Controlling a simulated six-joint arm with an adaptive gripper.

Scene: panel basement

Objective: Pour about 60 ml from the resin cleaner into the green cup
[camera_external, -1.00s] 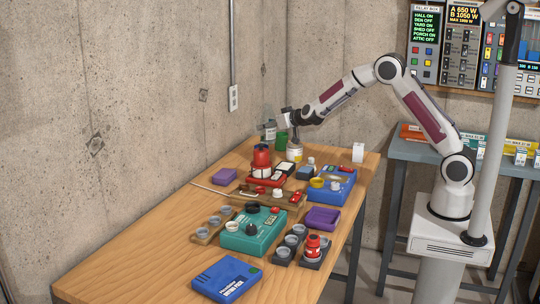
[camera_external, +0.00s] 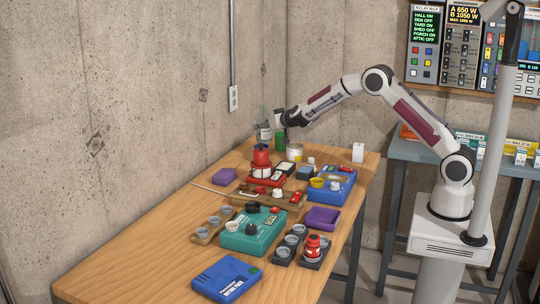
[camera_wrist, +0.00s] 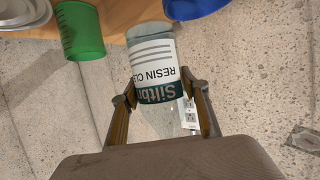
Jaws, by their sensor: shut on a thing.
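The resin cleaner (camera_wrist: 155,68) is a clear bottle with a white and dark green label, large in the wrist view. My gripper (camera_wrist: 160,98) is shut on it, one finger on each side. In the external view the bottle (camera_external: 264,130) is at the far end of the bench near the wall, roughly upright, left of my gripper (camera_external: 283,119). The green cup (camera_external: 280,142) stands on the bench just right of the bottle and below my gripper. In the wrist view the green cup (camera_wrist: 81,32) is at upper left, apart from the bottle. The liquid level is unclear.
A pale can (camera_external: 294,152) stands close right of the green cup. A red-topped item (camera_external: 261,160) and a blue case (camera_external: 333,184) are nearer on the bench. A blue round thing (camera_wrist: 190,7) shows at the wrist view's top. The concrete wall is close behind.

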